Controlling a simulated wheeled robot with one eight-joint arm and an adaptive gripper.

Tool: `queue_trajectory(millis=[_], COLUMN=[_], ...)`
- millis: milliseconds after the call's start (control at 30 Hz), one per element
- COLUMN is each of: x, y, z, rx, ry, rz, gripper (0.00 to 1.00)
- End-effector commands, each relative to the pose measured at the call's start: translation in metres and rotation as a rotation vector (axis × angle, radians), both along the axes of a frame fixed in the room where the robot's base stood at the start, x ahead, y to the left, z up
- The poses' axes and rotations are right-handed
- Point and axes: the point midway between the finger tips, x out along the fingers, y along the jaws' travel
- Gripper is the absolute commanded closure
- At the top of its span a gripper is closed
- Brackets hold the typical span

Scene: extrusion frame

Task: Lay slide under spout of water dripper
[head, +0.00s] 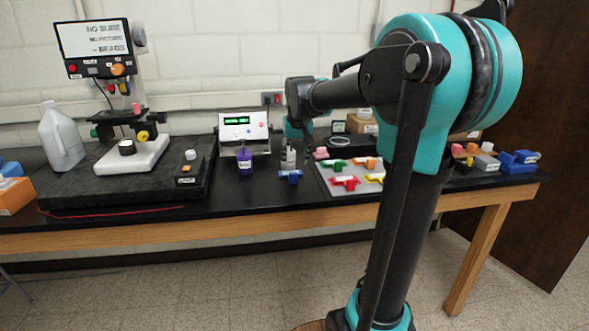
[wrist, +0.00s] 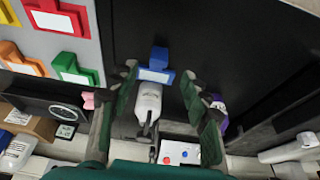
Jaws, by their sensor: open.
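A blue slide piece with a white label (head: 290,176) lies on the black bench top in front of a small white bottle-like dripper (head: 291,156). In the wrist view the blue slide (wrist: 155,66) sits right at the end of the white dripper (wrist: 148,102). I cannot tell whether it is exactly under the spout. My gripper (wrist: 160,75) is open and empty, its green fingers spread on both sides of the dripper and slide in that picture. In the head view my gripper (head: 299,140) hangs just above the dripper, partly hiding it.
A purple bottle (head: 245,161) and a box with a green display (head: 243,133) stand left of the dripper. A grey tray (head: 327,180) of coloured slide pieces lies to the right. A microscope (head: 133,153) with a screen stands at left. Bench is clear in front of the slide.

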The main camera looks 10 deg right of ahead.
Motion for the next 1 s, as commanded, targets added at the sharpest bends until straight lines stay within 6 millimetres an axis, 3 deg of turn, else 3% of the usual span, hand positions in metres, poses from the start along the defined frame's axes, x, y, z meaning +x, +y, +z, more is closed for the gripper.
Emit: queue_trajectory(millis=[233, 433, 567, 800, 900, 1000], x=[-0.007, -0.017, -0.057, -0.181, -0.226, -0.256], y=[0.000, -0.003, -0.013, -0.034, -0.037, -0.040], z=[0.021, 0.011, -0.032, -0.148, -0.184, -0.206], rx=[0.000, 0.000, 0.002, 0.003, 0.003, 0.004], ry=[0.000, -0.001, -0.007, -0.025, -0.030, -0.034], rz=[0.000, 0.000, -0.003, -0.003, -0.002, -0.003], gripper=[0.53, 0.53, 0.53, 0.53, 0.53, 0.53])
